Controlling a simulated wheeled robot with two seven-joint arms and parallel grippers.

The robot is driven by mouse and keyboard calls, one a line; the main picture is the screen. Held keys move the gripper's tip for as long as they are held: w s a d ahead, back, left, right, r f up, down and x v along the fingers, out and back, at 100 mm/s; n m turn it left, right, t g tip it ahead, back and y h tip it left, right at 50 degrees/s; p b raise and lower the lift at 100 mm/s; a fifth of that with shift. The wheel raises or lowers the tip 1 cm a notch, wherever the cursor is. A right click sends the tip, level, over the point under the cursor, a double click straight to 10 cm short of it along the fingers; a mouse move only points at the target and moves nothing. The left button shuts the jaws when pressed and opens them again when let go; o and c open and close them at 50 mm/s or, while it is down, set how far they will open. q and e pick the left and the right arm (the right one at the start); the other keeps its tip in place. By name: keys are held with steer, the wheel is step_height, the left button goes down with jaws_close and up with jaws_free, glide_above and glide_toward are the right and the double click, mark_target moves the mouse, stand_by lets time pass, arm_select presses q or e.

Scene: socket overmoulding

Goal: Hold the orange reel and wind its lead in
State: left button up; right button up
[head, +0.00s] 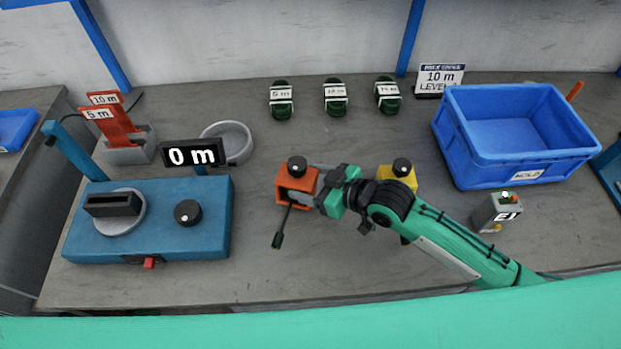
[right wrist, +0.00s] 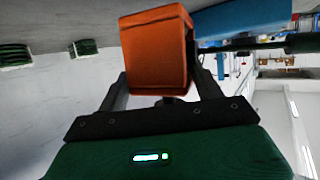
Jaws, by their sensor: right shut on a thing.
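The orange reel (head: 284,187) is a box-shaped case with a black knob on top, standing on the grey bench near the middle of the head view. A dark lead with a plug end (head: 278,240) hangs out of its front side towards the near edge. My right gripper (head: 312,190) is shut on the orange reel from its right side. In the right wrist view the orange reel (right wrist: 155,50) sits between the two fingers (right wrist: 163,88). A yellow reel (head: 398,176) with a black knob stands behind my right forearm, partly hidden. My left gripper is not in view.
A blue winding machine (head: 210,240) with a "0 m" display (head: 193,155) stands left. A blue crate (head: 480,170) marked HOLD and a small grey device (head: 487,214) are right. Several green coils line the back, including one (head: 335,107). Bench front centre is clear.

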mark_target(314, 193)
steer(key=shift+f+b, duration=0.75)
steer(key=shift+f, duration=0.85)
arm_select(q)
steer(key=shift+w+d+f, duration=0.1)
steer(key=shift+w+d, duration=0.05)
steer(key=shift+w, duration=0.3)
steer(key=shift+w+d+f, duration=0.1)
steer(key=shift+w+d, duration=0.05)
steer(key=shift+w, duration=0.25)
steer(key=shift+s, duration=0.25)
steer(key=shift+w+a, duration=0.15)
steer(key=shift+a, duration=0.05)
arm_select(e)
steer(key=shift+f, duration=0.2)
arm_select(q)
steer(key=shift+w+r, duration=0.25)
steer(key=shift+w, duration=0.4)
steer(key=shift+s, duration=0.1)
